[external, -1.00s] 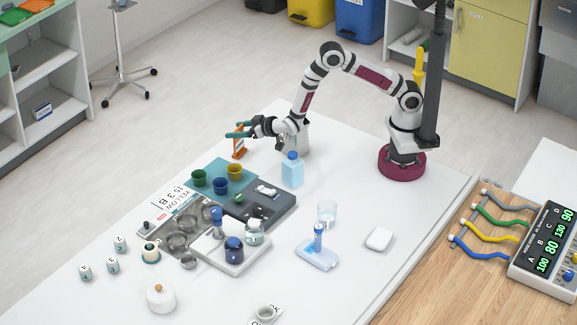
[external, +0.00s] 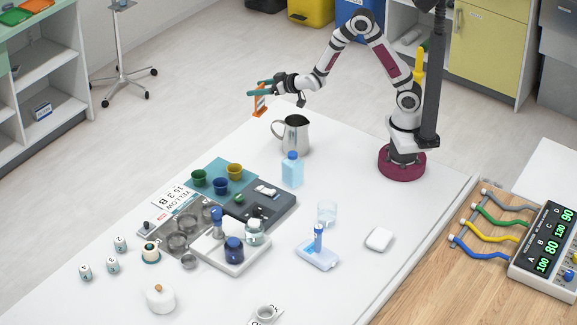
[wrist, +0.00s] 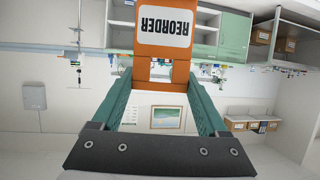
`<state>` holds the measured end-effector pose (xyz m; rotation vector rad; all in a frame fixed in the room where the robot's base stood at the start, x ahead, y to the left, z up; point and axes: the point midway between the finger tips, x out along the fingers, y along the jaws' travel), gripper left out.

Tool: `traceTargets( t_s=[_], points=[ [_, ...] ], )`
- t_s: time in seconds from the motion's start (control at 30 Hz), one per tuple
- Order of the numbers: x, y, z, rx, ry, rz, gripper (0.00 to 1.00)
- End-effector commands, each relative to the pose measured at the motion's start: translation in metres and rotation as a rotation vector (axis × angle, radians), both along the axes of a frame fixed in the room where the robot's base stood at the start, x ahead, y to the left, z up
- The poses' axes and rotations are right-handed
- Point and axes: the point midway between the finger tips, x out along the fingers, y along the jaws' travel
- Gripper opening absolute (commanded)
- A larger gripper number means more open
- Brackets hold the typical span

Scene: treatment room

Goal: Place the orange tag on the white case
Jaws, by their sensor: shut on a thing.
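My gripper (external: 262,87) has teal fingers and is shut on the orange tag (external: 260,104), held in the air above the table's far left edge. In the wrist view the tag (wrist: 163,47) sits between the fingertips (wrist: 162,75), and its white label reads REORDER upside down. The white case (external: 379,239) looks like the small rounded white block lying flat on the right side of the table, far from my gripper. Its top is bare.
A metal pitcher (external: 294,136) and a light blue bottle (external: 292,170) stand near the arm. A clear glass (external: 327,213) and a pale blue tray (external: 317,256) with an upright blue item stand left of the case. Cups, trays and jars crowd the middle left. The table around the case is clear.

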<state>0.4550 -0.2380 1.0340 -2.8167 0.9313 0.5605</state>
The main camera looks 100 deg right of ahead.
Motion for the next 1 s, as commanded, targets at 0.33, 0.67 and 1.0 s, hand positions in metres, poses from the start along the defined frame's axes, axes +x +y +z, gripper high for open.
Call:
traceTargets(
  t_s=[0.33,0.67,1.0],
  points=[
    [0.053,0.087,0.035,-0.003,-0.003,0.362,0.0],
    [0.063,0.287,0.07,-0.004,-0.001,1.081,0.0],
    [-0.071,0.465,0.062,0.003,0.004,1.949,0.0]
  ],
)
